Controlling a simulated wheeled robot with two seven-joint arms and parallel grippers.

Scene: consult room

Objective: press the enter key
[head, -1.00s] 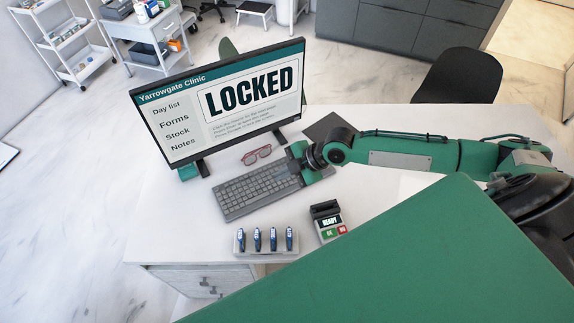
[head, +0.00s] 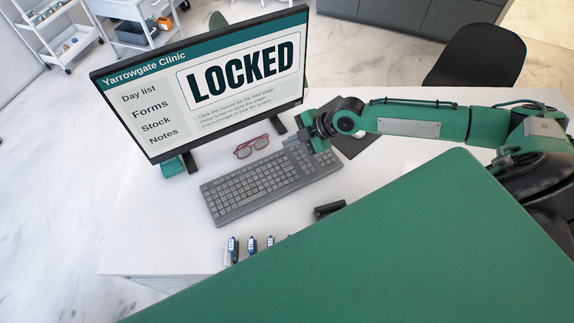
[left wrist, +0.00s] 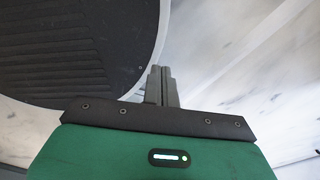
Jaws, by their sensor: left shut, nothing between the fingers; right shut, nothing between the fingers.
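The grey keyboard (head: 262,192) lies on the white desk below the monitor (head: 205,85), whose screen reads LOCKED. My right gripper (head: 318,146) is shut and empty at the far edge of the keyboard's right part, and it hides some keys there. I cannot tell whether its tips touch a key, and the enter key is too small to pick out. My left gripper (left wrist: 162,86) is shut and empty in the left wrist view, above a pale floor and away from the keyboard.
Red glasses (head: 251,147) lie between the keyboard and monitor. A dark pad (head: 352,146) lies under my right arm. A partly hidden small dark device (head: 329,209) and several blue-labelled items (head: 251,245) are in front of the keyboard. My green body covers the lower right.

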